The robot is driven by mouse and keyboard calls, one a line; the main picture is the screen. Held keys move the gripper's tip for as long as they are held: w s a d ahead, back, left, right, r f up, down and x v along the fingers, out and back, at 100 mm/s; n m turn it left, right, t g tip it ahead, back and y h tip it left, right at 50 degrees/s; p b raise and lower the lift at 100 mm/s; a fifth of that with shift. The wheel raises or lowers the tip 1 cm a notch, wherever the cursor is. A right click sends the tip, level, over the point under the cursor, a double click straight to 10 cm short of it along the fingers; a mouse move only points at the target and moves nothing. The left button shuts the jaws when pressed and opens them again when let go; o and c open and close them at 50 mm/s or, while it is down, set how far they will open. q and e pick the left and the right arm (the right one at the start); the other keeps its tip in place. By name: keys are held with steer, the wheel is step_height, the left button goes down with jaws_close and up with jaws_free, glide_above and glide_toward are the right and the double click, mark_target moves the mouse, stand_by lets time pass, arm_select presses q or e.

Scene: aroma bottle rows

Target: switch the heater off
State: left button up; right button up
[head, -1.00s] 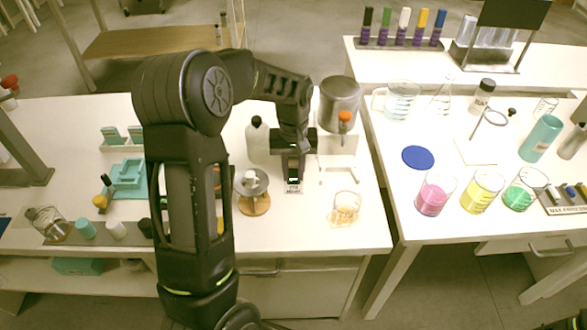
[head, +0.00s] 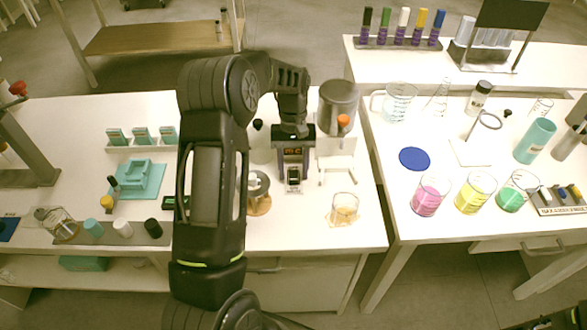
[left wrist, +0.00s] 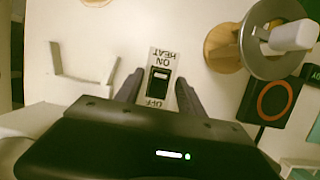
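The heater switch (left wrist: 160,76) is a small black rocker on a white plate lettered ON, HEAT and OFF. In the left wrist view the lettering is upside down, with ON at the top and OFF at the bottom. A light part of the rocker shows toward the ON end; I cannot tell its setting for certain. It also shows in the head view (head: 293,176). My left gripper (left wrist: 160,84) is open, its two fingers apart on either side of the switch plate, with nothing between them held. I cannot tell if they touch it.
A wooden stand with a metal dish (head: 258,194) is just left of the switch. A metal pot (head: 338,105) and white bracket (head: 340,168) are right. A beaker of amber liquid (head: 344,208) stands near the front edge. Coloured beakers are on the right table.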

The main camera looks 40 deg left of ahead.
mark_target(293, 170)
arm_select(q)
steer(key=shift+r, duration=0.1)
steer(key=v, duration=0.7)
steer(key=shift+r, duration=0.3)
steer(key=shift+f, duration=0.1)
stand_by(0.3)
